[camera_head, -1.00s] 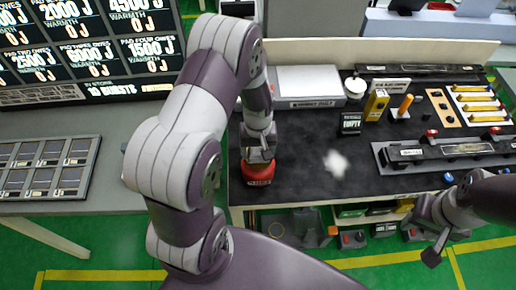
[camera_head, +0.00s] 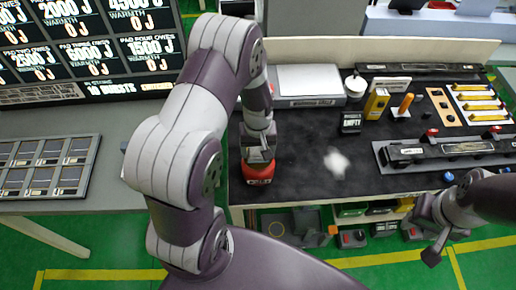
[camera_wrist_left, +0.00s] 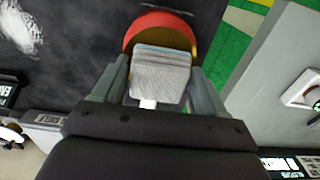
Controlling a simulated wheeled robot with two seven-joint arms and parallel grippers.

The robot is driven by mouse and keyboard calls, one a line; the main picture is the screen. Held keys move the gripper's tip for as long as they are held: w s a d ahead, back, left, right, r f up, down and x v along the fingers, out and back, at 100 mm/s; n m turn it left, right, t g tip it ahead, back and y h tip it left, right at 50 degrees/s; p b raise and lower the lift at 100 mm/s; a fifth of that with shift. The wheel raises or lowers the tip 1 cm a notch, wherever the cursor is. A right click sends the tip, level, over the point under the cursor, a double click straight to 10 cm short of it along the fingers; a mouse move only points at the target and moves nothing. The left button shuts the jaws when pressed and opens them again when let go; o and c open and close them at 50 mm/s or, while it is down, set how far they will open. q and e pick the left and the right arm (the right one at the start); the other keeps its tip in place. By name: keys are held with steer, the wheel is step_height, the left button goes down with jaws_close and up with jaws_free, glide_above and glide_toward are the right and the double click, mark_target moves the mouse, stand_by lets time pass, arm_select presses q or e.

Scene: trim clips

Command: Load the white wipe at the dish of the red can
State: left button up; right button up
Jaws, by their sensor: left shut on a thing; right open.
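The red can (camera_head: 258,174) stands on the dark mat near its front left corner. In the left wrist view its red rim (camera_wrist_left: 160,22) shows behind the held thing. My left gripper (camera_head: 260,155) is directly above the can. It is shut on a pale, grey-white folded wipe (camera_wrist_left: 160,78), which overlaps the can's opening in the wrist view. The wipe hides most of the dish, and I cannot tell whether they touch. My right gripper (camera_head: 437,232) is open and empty at the front right, off the bench edge.
A white fuzzy patch (camera_head: 337,162) lies on the mat (camera_head: 300,185), right of the can. A small black sign (camera_head: 350,123), a yellow box (camera_head: 376,104) and a white-topped jar (camera_head: 355,87) stand further back. A black bar fixture (camera_head: 440,152) occupies the right side. The mat's middle is mostly clear.

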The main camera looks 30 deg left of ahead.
mark_target(258, 149)
arm_select(q)
step_height(258, 149, up, 7)
steer(key=p, duration=0.6)
steer(key=shift+s+f, duration=0.1)
stand_by(0.5)
